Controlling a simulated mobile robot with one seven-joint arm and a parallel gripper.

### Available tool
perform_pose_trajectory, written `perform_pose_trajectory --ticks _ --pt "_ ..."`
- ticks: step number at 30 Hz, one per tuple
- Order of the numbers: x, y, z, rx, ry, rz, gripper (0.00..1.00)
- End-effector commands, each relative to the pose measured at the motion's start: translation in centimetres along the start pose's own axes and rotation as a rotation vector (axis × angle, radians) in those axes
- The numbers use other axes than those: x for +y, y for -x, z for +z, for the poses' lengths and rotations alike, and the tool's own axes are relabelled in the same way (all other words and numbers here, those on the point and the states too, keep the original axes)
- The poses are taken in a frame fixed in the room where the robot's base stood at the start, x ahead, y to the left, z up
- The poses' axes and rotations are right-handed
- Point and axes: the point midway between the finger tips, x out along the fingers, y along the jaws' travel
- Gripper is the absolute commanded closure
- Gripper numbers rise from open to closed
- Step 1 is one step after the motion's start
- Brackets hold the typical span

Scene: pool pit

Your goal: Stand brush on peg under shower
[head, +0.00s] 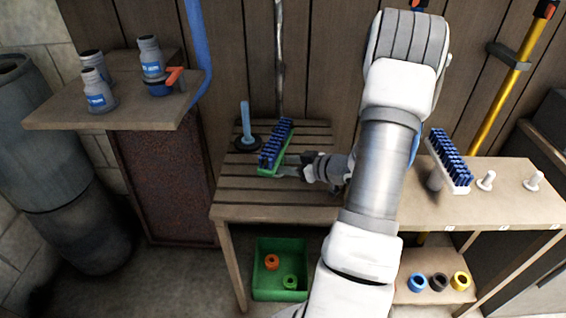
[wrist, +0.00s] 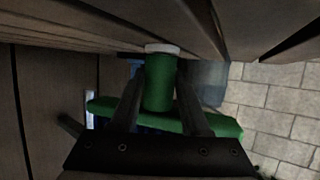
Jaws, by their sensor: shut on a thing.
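A brush (head: 277,145) with blue bristles and a green body is held tilted over the slatted bench. My gripper (head: 290,171) is shut on its green socket; in the wrist view the socket (wrist: 160,85) shows between my fingers, with a pale rim at its far end. A blue upright peg (head: 245,118) on a dark round base stands on the bench, just left of and behind the brush. The brush is not seated on it. A grey pipe or hose (head: 278,60) runs down the wall behind; no shower head is visible.
The bench (head: 240,198) is otherwise mostly clear. A shelf (head: 130,112) with several bottles juts out at left beside a blue pipe (head: 198,45). A second blue brush (head: 450,160) and white pegs (head: 486,181) are on the right table. A green crate (head: 280,290) sits below.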

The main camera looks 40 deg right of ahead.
Motion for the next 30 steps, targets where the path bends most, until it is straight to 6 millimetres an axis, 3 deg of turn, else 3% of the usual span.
perform_pose_trajectory --ticks 12,13,18,25,28,30 --pt "0.01 -0.02 -0.03 0.002 0.001 0.0 1.0" --pt "0.01 -0.02 -0.03 0.002 0.001 0.0 0.52" --pt "0.01 -0.03 -0.01 0.001 0.001 0.0 0.22" --pt "0.0 -0.02 0.02 0.001 0.001 0.0 0.19" --pt "-0.01 -0.02 0.08 -0.001 0.0 0.0 0.01" --pt "-0.01 -0.02 0.07 0.0 0.0 0.0 0.0"
